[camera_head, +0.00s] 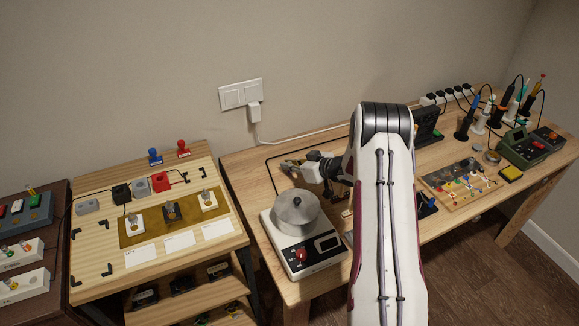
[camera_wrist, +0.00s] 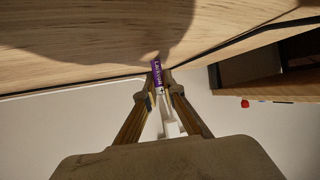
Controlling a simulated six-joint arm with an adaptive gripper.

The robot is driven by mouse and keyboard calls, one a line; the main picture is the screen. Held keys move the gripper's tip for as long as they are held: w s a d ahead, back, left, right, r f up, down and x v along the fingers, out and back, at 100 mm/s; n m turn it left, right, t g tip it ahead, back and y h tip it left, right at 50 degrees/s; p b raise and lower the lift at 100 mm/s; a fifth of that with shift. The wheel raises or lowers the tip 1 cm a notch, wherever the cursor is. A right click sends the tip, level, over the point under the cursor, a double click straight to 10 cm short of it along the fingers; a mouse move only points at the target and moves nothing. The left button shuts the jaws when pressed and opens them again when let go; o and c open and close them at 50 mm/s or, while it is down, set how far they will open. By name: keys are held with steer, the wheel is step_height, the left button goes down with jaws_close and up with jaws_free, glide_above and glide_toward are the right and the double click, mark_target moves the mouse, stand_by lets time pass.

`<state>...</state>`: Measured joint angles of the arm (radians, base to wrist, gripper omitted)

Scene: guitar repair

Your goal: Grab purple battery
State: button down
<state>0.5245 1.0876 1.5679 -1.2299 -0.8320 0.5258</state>
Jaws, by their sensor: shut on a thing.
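The purple battery (camera_wrist: 157,73) shows in the wrist view as a small purple cylinder with pale lettering and a whitish end. My gripper (camera_wrist: 158,90) is shut on it, with one finger on each side and part of the battery sticking out past the fingertips. In the head view my gripper (camera_head: 297,167) is over the back left part of the right wooden table (camera_head: 242,163), behind the silver pot. The battery cannot be made out there. Whether it touches the table is unclear.
A silver pot (camera_head: 296,207) stands on a white hot plate (camera_head: 304,256) near my gripper. A wall socket (camera_head: 240,95) with a plug and cable is behind. A board with small parts (camera_head: 463,184) and soldering tools lie to the right. Another wooden bench (camera_head: 92,262) stands left.

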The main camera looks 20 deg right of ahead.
steer(key=shift+r, duration=0.2)
steer(key=shift+r, duration=4.8)
